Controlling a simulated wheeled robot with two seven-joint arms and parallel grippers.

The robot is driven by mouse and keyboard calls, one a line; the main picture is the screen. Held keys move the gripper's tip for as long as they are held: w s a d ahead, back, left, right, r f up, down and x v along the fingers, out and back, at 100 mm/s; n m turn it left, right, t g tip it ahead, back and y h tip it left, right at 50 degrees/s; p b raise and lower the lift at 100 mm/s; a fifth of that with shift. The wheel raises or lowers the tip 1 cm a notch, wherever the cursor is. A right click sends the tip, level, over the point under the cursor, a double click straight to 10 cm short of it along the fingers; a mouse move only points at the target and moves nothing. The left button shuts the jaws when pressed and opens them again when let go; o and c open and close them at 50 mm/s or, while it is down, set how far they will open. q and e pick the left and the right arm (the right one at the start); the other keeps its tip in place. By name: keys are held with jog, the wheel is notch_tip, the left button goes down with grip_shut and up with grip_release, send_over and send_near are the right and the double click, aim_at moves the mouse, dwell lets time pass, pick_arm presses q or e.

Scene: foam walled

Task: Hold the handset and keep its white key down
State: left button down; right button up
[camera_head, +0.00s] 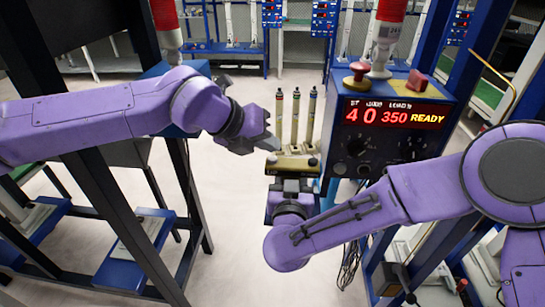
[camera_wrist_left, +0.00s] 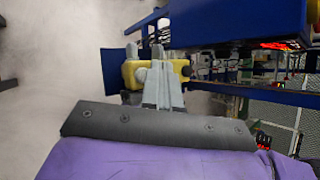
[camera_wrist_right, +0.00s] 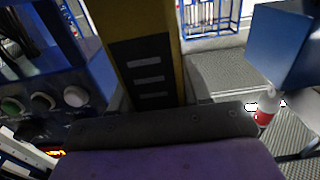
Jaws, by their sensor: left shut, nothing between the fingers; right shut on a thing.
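The yellow handset (camera_head: 285,164) is near the middle of the head view, left of the blue control box. My right gripper (camera_head: 291,186) is shut on it from below. In the right wrist view the handset (camera_wrist_right: 112,22) fills the upper middle, with a dark panel of grey bars. My left gripper (camera_head: 272,142) is shut and empty, its tips close to the handset's upper left. In the left wrist view the fingers (camera_wrist_left: 157,72) overlap the handset (camera_wrist_left: 130,76). A pale round spot there may be the white key. I cannot tell whether it is touched or down.
The blue control box (camera_head: 345,97) has a red display reading 40, 350 and READY, with dark knobs below. Three slim upright rods (camera_head: 295,118) show just behind the handset. A dark frame post (camera_head: 105,190) stands at left. Pale open floor shows between.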

aim_at(269, 159)
pick_arm(q)
jog(key=shift+f, duration=0.1)
dwell(0.5)
jog(key=shift+f, duration=0.3)
jog(key=shift+f, duration=0.55)
dwell(1.7)
dwell(0.5)
jog(key=shift+r, duration=0.95)
jog(key=shift+r, duration=2.55)
